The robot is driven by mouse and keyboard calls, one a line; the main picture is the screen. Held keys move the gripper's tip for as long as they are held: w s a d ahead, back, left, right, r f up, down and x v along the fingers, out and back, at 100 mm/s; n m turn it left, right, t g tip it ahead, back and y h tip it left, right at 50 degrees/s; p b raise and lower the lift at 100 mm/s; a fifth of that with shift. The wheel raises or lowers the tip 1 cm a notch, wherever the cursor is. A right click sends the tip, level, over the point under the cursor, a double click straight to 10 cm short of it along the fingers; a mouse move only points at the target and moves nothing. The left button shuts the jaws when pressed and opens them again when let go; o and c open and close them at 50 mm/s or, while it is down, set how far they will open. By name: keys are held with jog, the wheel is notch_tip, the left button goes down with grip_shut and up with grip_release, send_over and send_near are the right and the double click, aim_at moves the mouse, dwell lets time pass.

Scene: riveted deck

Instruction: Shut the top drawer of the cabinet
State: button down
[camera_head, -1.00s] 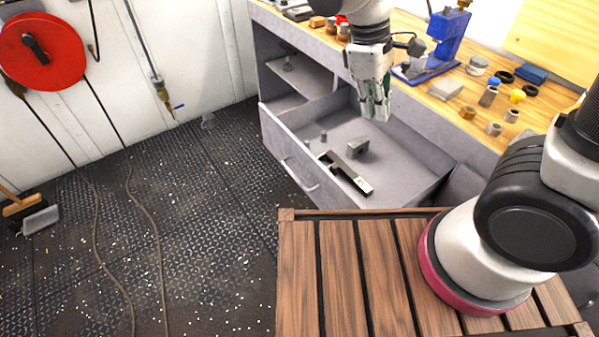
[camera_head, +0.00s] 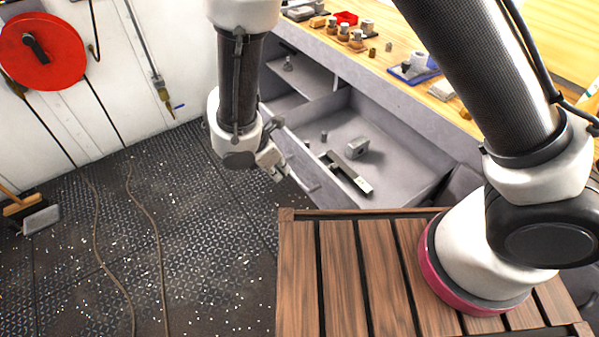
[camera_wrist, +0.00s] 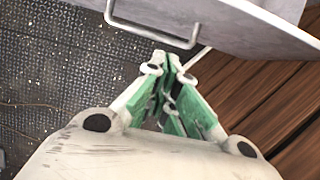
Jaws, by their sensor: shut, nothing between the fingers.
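The grey cabinet (camera_head: 400,97) stands at the back right with its drawer (camera_head: 400,158) pulled out. The drawer holds a long dark-and-light tool, a grey block and small pieces. My arm hides part of the panel. In the wrist view the green-padded fingers (camera_wrist: 166,66) are shut and empty, just below the handle (camera_wrist: 152,36) on the drawer front (camera_wrist: 235,25). I cannot tell whether they touch the drawer.
A slatted wooden surface (camera_head: 345,270) carries my arm base and lies close to the drawer's near corner. The cabinet's wooden top holds small parts and a red tray (camera_head: 345,18). The riveted floor (camera_head: 215,240) left of the drawer is mostly clear, with cables further left.

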jog(key=w+d+f, duration=0.1)
jog(key=f, duration=0.1)
jog(key=w+d+f, duration=0.1)
jog(key=d, duration=0.1)
jog(key=w+d+f, duration=0.1)
jog(key=f, duration=0.1)
jog(key=shift+d+f, duration=0.3)
jog(key=shift+f, duration=0.05)
jog(key=shift+w+d, duration=0.25)
jog(key=shift+d, duration=0.1)
